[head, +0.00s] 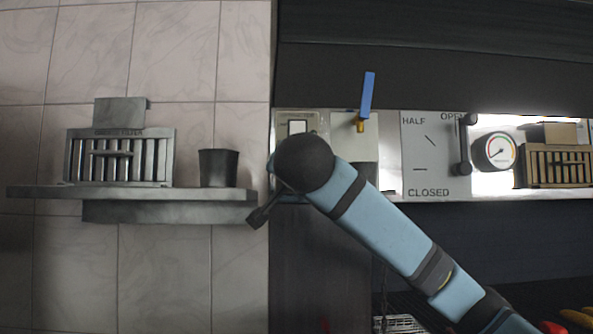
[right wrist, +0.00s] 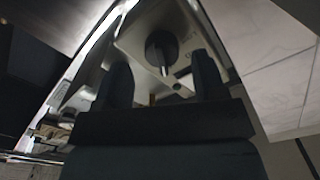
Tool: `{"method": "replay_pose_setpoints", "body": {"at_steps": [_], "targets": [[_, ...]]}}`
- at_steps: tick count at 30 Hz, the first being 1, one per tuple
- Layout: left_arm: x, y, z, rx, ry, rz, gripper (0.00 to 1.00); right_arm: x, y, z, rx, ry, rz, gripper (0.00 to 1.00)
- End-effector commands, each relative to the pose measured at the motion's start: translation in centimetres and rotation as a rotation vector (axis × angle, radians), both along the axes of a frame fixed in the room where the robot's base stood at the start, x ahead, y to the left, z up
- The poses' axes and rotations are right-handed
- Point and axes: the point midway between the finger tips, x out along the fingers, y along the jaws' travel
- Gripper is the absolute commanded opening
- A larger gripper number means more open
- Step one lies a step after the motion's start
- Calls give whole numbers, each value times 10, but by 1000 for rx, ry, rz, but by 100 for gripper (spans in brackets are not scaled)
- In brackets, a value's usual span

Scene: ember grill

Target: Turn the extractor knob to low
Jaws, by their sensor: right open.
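The extractor knob (right wrist: 161,48) is a dark round knob on a pale metal plate in the right wrist view. A light pointer mark on it faces down the picture. Lettering beside it is too blurred to read surely. My right gripper (right wrist: 162,63) is open, its two dark fingers to either side of the knob in the picture; I cannot tell whether they touch it. In the head view the extractor panel (head: 283,120) shows its top with a white switch (head: 297,127). My right arm's dark wrist covers the knob there. My left gripper is not in view.
A blue-handled valve (head: 367,95) sits right of the extractor panel. Further right are a damper plate (head: 415,155) marked HALF and CLOSED, a gauge (head: 497,151) and a slatted box (head: 553,166). Left, a wall shelf (head: 225,195) holds a filter (head: 120,157) and a dark cup (head: 218,167).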

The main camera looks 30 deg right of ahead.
Motion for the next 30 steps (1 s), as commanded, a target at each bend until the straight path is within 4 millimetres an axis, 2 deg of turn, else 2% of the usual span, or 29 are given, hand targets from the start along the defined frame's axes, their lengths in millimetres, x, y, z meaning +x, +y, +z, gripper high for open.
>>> {"method": "replay_pose_setpoints", "body": {"at_steps": [6, 17, 20, 23, 24, 30], "targets": [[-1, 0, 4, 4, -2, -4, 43, 22, -14, 1, 0, 0, -1, 64], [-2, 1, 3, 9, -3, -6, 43, 27, -17, 0, 0, 0, 0, 64], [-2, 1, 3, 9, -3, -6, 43, 27, -16, 0, 0, 0, 1, 46], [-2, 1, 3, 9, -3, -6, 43, 27, -16, 0, 0, 0, 1, 23], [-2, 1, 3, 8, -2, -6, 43, 27, -16, 0, 0, 0, 1, 19], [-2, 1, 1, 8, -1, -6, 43, 27, -16, -1, -4, 4, 2, 19]]}}
